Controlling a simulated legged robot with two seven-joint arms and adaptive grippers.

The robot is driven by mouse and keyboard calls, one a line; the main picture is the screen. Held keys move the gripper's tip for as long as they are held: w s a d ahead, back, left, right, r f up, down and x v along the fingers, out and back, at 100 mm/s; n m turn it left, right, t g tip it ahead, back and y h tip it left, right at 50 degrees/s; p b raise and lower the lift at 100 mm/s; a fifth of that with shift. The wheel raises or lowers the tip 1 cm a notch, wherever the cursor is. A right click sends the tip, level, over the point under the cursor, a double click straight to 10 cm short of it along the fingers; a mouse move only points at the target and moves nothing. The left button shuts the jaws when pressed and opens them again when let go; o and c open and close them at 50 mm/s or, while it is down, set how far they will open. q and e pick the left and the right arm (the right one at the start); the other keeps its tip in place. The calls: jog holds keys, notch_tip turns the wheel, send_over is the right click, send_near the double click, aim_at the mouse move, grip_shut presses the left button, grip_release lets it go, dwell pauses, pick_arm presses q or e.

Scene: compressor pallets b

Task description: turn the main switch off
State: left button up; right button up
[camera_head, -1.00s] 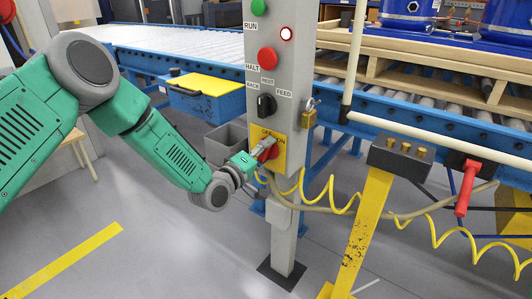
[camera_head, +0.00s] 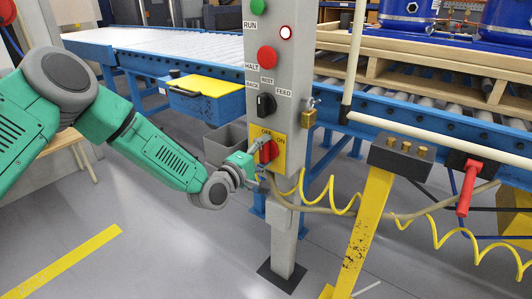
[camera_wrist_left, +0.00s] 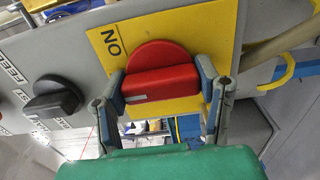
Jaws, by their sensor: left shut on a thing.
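ON shows there beside the handle; OFF does not. My right gripper is not in view.
Above the switch, the grey post (camera_head: 285,235) carries a black selector (camera_head: 265,105), a red HALT button (camera_head: 267,57) and a green RUN button (camera_head: 258,5). A brass padlock (camera_head: 309,118) hangs beside it. A yellow coiled hose (camera_head: 330,194) runs close by on the right.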

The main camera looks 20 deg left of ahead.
pick_arm(q)
jog(key=shift+s+a+f, duration=0.1)
jog(key=shift+a+f, duration=0.1)
jog(key=shift+f, duration=0.1)
jog(key=o, duration=1.2)
jog(key=shift+c, duration=0.2)
jog(key=shift+a+r, duration=0.1)
jog(key=shift+s+a, duration=0.1)
jog(key=shift+s, duration=0.15)
jog(key=v, duration=1.1)
jog(key=shift+s, duration=0.2)
